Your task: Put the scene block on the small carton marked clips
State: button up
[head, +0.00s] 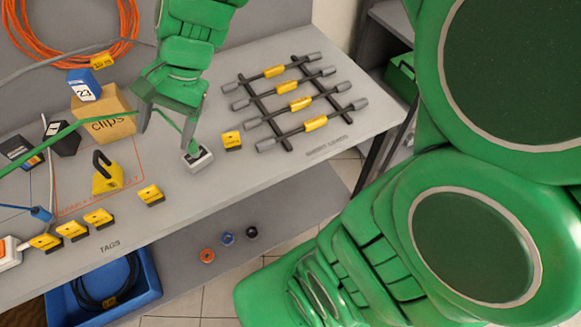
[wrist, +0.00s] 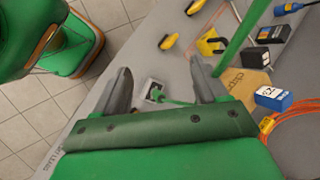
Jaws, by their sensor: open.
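The scene block, blue with a white label reading 23 (head: 82,84), appears to rest on the back left of the top of the small carton marked clips (head: 112,126). In the wrist view the block (wrist: 272,99) shows right of the carton (wrist: 240,82), beyond my right finger. My gripper (head: 168,122) is open and empty, its fingers pointing down just right of the carton. In the wrist view the gap between its fingertips (wrist: 160,66) holds nothing; a grey switch box lies beneath. Whether the block's whole base is on the carton cannot be told.
The grey switch box (head: 200,160) sits below my gripper. A yellow padlock (head: 107,180) and several yellow tags (head: 150,194) lie in front. A rack of rods (head: 295,100) is at right. An orange cable coil (head: 70,55) hangs behind the block. A blue bin (head: 143,285) stands below.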

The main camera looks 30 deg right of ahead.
jog(key=s+d+f+n+h, duration=0.1)
jog(key=s+d+n+h, duration=0.2)
jog(key=s+d, duration=0.4)
jog(key=s+d+f+n+g+h, duration=0.1)
jog(key=s+d+n+h, duration=0.2)
jog(key=s+d, duration=0.5)
jog(key=shift+s+d+f+n, duration=0.3)
jog(key=shift+s+n, duration=0.3)
jog(key=shift+s, duration=0.55)
